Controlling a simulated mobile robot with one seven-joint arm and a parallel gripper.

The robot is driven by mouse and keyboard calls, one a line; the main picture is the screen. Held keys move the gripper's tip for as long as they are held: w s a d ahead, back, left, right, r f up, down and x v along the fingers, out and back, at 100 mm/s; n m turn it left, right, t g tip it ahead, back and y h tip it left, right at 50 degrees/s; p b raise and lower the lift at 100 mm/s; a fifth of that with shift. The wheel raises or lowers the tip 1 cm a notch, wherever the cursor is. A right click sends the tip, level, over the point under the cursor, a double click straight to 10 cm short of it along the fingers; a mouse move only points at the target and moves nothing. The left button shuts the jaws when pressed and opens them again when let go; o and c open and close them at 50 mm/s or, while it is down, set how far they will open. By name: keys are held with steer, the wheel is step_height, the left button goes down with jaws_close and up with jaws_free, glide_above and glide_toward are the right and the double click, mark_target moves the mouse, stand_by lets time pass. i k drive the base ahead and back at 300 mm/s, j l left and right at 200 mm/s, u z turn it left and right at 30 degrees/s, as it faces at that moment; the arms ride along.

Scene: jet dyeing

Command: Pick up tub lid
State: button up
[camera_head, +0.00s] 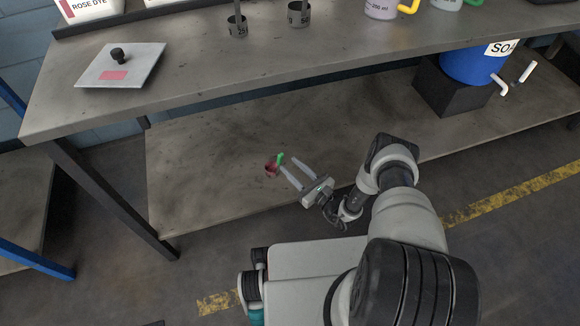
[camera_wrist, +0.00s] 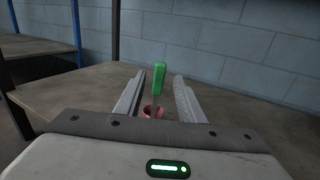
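The tub lid (camera_head: 122,66) is a flat square grey plate with a black knob and a pink label. It lies on the upper bench top at the left in the head view. My gripper (camera_head: 287,170) is over the lower shelf, well below and right of the lid. Its two fingers stand apart, and they also show apart in the wrist view (camera_wrist: 160,95). A green-handled tool in a small red cup (camera_head: 271,168) is just beyond the fingertips. The wrist view shows its green handle (camera_wrist: 159,78) between the fingers, with no clear contact. The lid is not in the wrist view.
On the upper bench (camera_head: 210,60) stand a rose dye container (camera_head: 88,10), two dark cups (camera_head: 237,26) and (camera_head: 299,14), and a beaker (camera_head: 381,9). A blue drum (camera_head: 468,66) sits on a black block at right. The bench edge overhangs the lower shelf (camera_head: 205,150).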

mark_target(117, 65)
steer(key=u, duration=1.3)
